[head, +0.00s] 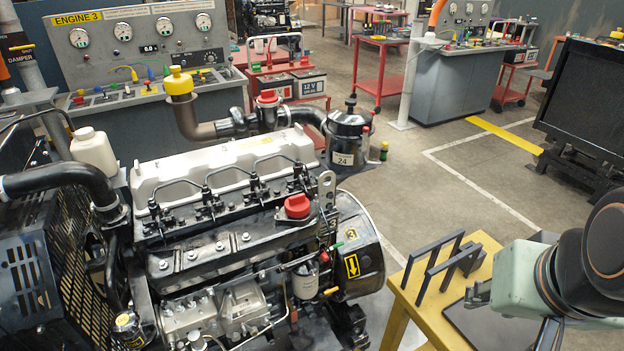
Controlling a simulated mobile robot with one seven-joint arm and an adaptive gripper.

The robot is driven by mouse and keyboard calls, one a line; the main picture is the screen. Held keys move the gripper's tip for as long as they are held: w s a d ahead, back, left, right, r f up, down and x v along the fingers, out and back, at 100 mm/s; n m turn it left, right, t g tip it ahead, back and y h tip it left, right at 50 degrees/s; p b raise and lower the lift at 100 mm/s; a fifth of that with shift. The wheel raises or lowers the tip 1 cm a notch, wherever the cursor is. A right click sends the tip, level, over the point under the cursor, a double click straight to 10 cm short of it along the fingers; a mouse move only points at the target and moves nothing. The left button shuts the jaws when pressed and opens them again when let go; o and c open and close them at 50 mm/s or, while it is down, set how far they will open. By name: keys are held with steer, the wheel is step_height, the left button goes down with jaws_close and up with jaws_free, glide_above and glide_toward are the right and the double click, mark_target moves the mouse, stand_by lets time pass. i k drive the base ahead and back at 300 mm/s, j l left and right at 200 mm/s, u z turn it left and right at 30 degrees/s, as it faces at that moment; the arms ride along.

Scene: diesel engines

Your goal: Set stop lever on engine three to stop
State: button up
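Engine three (230,220), with a pale grey rocker cover and dark block, fills the left and middle of the head view. The "ENGINE 3" sign (77,18) is on the panel behind it. The fuel pump (220,310) sits low on its near side. A small red handle (327,254) and a yellow-and-red piece (328,292) show near the filter (305,279); I cannot tell which part is the stop lever or its position. My arm is at the lower right, apart from the engine.
A black radiator-like frame (588,95) is at the right. A red cart (383,65) is behind. The floor (440,190) beyond the table is open.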

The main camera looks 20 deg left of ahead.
mark_target(229, 295)
steer(key=u, duration=1.2)
steer(key=l+u, duration=0.2)
steer(key=u, duration=0.55)
steer(key=j+z, duration=0.45)
steer(key=j, duration=0.3)
steer(key=i, duration=0.15)
